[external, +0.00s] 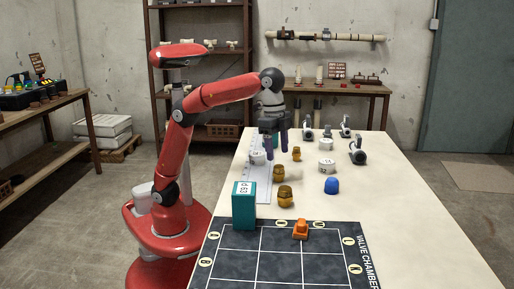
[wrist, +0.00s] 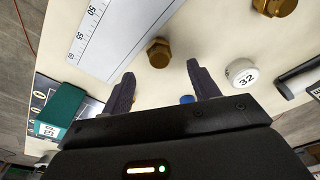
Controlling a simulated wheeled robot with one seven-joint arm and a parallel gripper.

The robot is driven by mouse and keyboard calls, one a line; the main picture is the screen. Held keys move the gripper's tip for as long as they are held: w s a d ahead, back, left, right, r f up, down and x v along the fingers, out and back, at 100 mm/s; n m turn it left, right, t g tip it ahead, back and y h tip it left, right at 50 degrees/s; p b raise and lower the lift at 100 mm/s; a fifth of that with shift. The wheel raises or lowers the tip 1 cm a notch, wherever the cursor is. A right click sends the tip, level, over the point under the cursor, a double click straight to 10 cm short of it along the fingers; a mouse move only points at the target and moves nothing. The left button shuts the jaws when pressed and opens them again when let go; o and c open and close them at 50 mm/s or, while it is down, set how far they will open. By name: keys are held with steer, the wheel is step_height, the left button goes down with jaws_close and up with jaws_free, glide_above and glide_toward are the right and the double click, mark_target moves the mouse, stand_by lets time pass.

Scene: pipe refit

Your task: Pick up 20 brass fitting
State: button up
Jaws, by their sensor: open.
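Three brass fittings stand on the table in the external view: a small one at the back (external: 296,154), a middle one (external: 278,173) and a front one (external: 285,195). No size mark is readable on them. My gripper (external: 275,150) is open and empty above the table, fingers pointing down. In the wrist view a hex brass fitting (wrist: 159,53) lies beyond and roughly between the fingertips (wrist: 160,73), apart from them. Part of a larger-looking brass fitting (wrist: 275,6) shows at the top edge.
A white cap marked 32 (wrist: 242,73), a blue cap (external: 331,186) and grey-black valves (external: 357,152) stand to the right. A ruler strip (external: 263,184) lies at the left. A teal block (external: 244,207) and an orange piece (external: 300,230) are at the gridded mat (external: 282,268).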

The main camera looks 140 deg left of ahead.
mark_target(279, 166)
steer(key=f, duration=0.2)
steer(key=f+b, duration=0.1)
steer(key=f, duration=0.1)
steer(key=w+f, duration=0.1)
steer(key=f, duration=0.1)
steer(key=shift+f+b, duration=0.2)
steer(key=shift+b, duration=0.1)
steer(key=shift+c, duration=0.2)
steer(key=c, duration=1.1)
